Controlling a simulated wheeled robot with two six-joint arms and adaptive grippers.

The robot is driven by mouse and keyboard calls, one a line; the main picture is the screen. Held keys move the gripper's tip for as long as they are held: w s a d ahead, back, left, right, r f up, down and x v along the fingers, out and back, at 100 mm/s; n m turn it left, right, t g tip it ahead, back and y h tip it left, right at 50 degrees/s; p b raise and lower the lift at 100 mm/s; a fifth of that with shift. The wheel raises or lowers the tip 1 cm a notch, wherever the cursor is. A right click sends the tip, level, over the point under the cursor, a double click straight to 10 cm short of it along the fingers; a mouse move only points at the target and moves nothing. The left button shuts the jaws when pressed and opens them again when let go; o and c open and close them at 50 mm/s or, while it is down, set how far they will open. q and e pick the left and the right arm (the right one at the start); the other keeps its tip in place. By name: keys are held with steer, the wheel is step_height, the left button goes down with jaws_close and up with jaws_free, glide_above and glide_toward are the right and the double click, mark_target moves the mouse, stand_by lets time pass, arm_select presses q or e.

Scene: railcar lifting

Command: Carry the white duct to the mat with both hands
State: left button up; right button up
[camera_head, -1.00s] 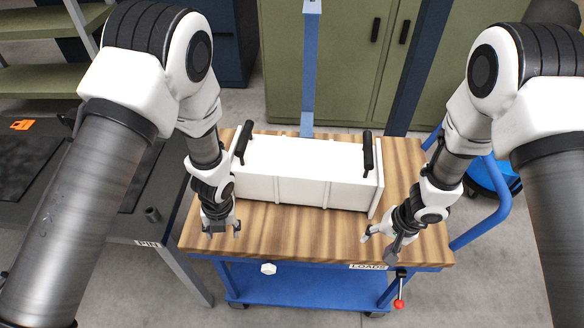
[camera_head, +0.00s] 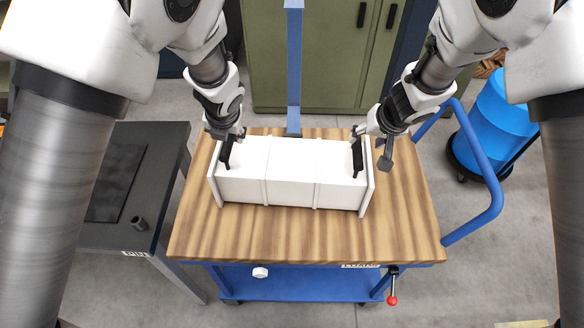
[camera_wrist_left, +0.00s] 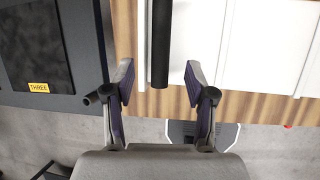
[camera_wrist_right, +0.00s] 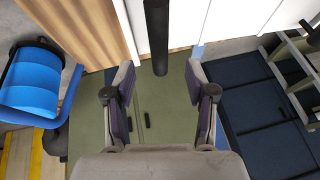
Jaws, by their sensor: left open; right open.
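The white duct (camera_head: 290,172) lies on the wooden top of a blue cart, a black bar handle at each end. My left gripper (camera_head: 226,134) is at the left handle (camera_head: 226,154). It is open, and in the left wrist view the handle (camera_wrist_left: 161,45) stands between its fingers (camera_wrist_left: 157,82) with gaps on both sides. My right gripper (camera_head: 366,132) is at the right handle (camera_head: 357,155). It is open, and in the right wrist view that handle (camera_wrist_right: 157,35) shows between its fingers (camera_wrist_right: 160,75). The dark mat (camera_head: 115,182) lies on the left table.
The dark table (camera_head: 150,205) stands left of the cart, with a small dark cup (camera_head: 139,223) on it. The wooden top (camera_head: 300,232) is clear in front of the duct. A blue rail (camera_head: 490,170) and blue barrel (camera_head: 497,118) are at right. Green cabinets stand behind.

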mark_target(228, 142)
arm_select(q)
steer(key=shift+s+r, duration=0.25)
steer(key=shift+s, duration=0.2)
steer(key=shift+f, duration=0.15)
steer(key=x, duration=0.6)
steer(key=shift+w+f, duration=0.2)
steer(key=shift+w, duration=0.25)
arm_select(e)
steer(key=x, duration=0.6)
steer(key=shift+f, duration=0.15)
arm_select(q)
steer(key=shift+w+a+f, duration=0.1)
steer(key=shift+w+f, duration=0.05)
steer(key=shift+f, duration=0.4)
arm_select(e)
steer(key=shift+w+a+f, duration=0.1)
steer(key=shift+f, duration=0.45)
arm_select(q)
steer(key=shift+w+f, duration=0.25)
arm_select(e)
steer(key=shift+w+f, duration=0.25)
arm_select(q)
steer(key=shift+s+r, duration=0.15)
jaws_close()
arm_select(e)
steer(key=shift+s+r, duration=0.15)
steer(key=shift+s, duration=0.05)
jaws_close()
